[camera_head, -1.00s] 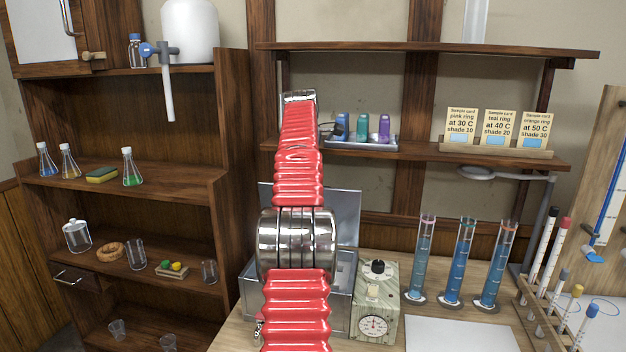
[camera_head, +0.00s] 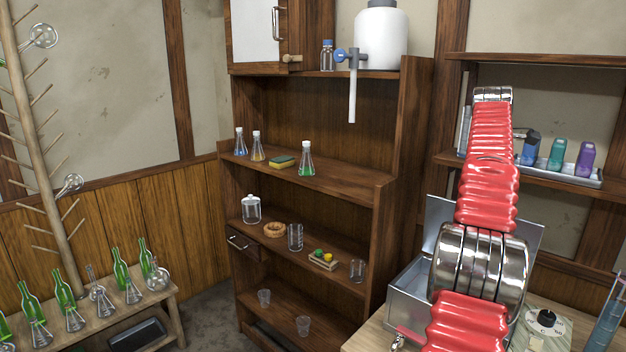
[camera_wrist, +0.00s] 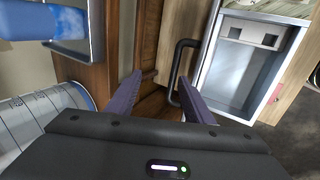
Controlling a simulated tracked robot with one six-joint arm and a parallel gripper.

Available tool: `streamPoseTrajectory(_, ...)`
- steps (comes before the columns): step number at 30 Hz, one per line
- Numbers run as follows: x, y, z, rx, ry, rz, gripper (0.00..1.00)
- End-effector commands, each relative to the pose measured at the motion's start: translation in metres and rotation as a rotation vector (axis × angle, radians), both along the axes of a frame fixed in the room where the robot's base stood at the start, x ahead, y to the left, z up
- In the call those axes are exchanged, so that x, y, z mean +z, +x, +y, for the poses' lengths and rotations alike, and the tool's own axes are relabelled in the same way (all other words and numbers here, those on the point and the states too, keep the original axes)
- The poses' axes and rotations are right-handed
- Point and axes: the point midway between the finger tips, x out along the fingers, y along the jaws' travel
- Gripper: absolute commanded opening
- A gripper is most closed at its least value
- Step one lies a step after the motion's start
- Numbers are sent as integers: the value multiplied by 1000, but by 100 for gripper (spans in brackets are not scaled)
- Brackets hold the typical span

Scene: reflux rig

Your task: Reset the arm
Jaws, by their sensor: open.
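My arm, in red ribbed sleeves with a metal joint, rises at the right of the head view in front of the wall shelf and a grey metal box (camera_head: 405,290). The gripper itself does not show in the head view. In the wrist view my gripper (camera_wrist: 162,98) has its two dark purple fingers apart, with nothing between them. Behind the fingers are brown wood and a dark curved handle (camera_wrist: 179,68).
A brown shelf unit (camera_head: 390,180) with flasks and glassware stands left of my arm. A low bench (camera_head: 172,305) with green bottles and a peg rack (camera_head: 45,170) are at far left. Colored vials sit on a small tray (camera_head: 580,177) close right of the arm.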

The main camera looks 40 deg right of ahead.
Motion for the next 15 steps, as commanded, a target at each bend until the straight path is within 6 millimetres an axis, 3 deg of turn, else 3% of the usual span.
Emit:
streamPoseTrajectory(8,1,3,1,3,-4,-2,47)
streamPoseTrajectory(15,14,37,24,25,-22,-28,47)
